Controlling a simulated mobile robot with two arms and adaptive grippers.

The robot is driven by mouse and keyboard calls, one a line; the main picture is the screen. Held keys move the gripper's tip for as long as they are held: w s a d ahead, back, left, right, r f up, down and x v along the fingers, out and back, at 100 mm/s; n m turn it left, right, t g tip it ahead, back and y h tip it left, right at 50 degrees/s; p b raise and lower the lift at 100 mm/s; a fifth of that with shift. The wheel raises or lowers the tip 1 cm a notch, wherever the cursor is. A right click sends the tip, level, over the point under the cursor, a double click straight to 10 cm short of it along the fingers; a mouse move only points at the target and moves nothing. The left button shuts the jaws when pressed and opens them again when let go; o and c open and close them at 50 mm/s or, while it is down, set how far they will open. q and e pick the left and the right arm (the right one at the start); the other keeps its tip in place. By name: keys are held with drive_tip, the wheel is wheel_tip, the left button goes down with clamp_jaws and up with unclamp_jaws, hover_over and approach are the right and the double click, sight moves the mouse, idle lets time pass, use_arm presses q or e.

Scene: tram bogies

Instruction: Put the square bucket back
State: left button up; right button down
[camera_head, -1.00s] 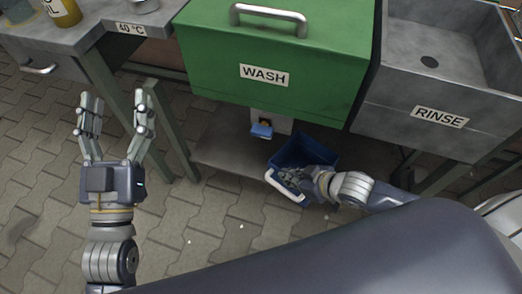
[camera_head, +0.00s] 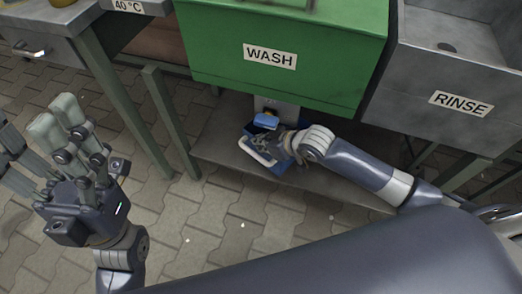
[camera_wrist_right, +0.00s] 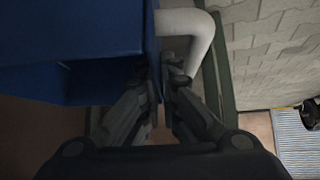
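The square bucket is dark blue with a white handle. Whether the bucket touches the shelf is hidden. My left gripper (camera_head: 35,142) is open and empty at the left.
The lower shelf (camera_head: 215,150) has bare room to the left of the bucket. Green legs (camera_head: 168,120) stand at its left. The grey rinse basin (camera_head: 460,75) is at the right. A grey workbench (camera_head: 50,25) is at the upper left. Paving covers the floor.

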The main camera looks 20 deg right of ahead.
sight(253, 148)
drive_tip(key=shift+w+a, duration=0.1)
drive_tip(key=shift+w, duration=0.2)
wheel_tip(253, 148, down, 3)
drive_tip(key=shift+r+b, duration=0.1)
drive_tip(key=shift+b, duration=0.95)
drive_tip(key=shift+f, duration=0.4)
drive_tip(key=shift+r, duration=0.1)
